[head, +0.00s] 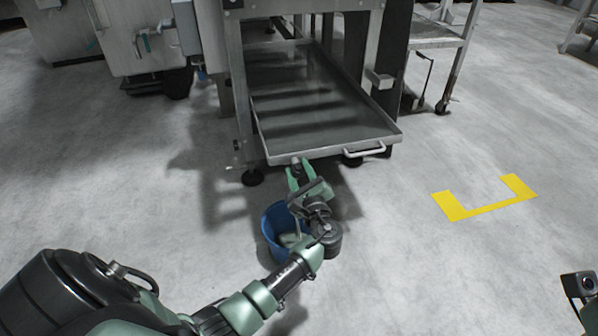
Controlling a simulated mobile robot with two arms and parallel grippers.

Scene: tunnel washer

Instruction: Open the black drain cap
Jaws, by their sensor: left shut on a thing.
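My left gripper (299,172) reaches forward to the front lip of the metal drip tray (390,137). Its green fingers are shut on a small drain cap (297,161) just below the tray's front edge, left of the tray's handle. The cap is small and mostly hidden between the fingers, so its colour and whether it is seated or turned cannot be told. Of my right arm only a dark part shows at the right edge; its gripper fingers are out of the picture.
A blue bucket (271,232) stands on the floor below the tray front, partly hidden by my left wrist. The tray has a pale handle (364,151). Machine legs stand either side of the tray. A yellow floor marking (487,211) lies on clear floor at right.

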